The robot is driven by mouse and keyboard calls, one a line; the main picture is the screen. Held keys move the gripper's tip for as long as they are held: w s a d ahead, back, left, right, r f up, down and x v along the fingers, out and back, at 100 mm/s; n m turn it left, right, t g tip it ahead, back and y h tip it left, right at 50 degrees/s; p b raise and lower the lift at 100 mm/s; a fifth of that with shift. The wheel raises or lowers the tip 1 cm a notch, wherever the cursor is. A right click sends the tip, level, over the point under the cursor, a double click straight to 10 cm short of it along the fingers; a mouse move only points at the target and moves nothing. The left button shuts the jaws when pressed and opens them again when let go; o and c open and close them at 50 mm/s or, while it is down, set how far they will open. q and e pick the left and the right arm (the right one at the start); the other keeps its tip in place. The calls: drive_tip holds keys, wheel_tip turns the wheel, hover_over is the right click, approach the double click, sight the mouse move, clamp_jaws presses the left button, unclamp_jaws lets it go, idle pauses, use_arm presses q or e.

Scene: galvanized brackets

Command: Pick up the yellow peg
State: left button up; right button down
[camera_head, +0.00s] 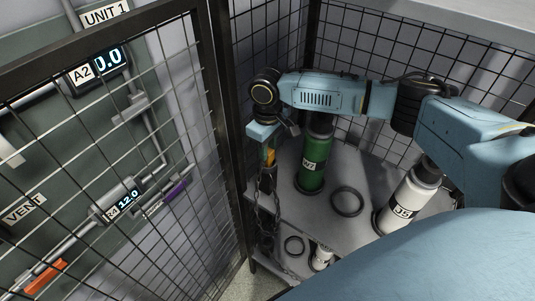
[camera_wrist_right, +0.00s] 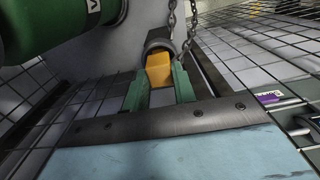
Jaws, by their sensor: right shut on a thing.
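The yellow peg (camera_wrist_right: 158,72) shows in the right wrist view between the two green fingers of my right gripper (camera_wrist_right: 160,92). The gripper is shut on it. The peg's far end meets a dark round collar (camera_wrist_right: 158,44), with chains hanging close by; how deep it sits there I cannot tell. In the head view the peg is a small yellow patch (camera_head: 269,155) at my right gripper (camera_head: 267,160), which points down beside the cage post. Much of the peg is hidden by the gripper there. My left gripper is not in view.
A green cylinder (camera_head: 312,165) and a white cylinder marked J5 (camera_head: 408,200) stand on the grey shelf (camera_head: 335,230). Black rings (camera_head: 347,201) and a small white bottle (camera_head: 321,258) are nearby. A mesh panel (camera_head: 225,130) stands close to the left of the gripper.

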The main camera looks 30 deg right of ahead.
sight(269, 151)
drive_tip(key=shift+r, duration=0.15)
wheel_tip(269, 151, up, 3)
drive_tip(key=shift+s+d+r+b, duration=0.1)
drive_tip(key=shift+r+b, duration=0.1)
drive_tip(key=shift+b, duration=0.1)
drive_tip(key=s+d+b, duration=0.1)
drive_tip(key=s+d, duration=0.2)
drive_tip(key=s, duration=0.5)
drive_tip(key=s+d, duration=0.3)
drive_tip(key=s, duration=0.5)
drive_tip(key=shift+s+d+b, duration=0.2)
drive_tip(key=shift+d+b, duration=0.1)
drive_tip(key=shift+b, duration=0.1)
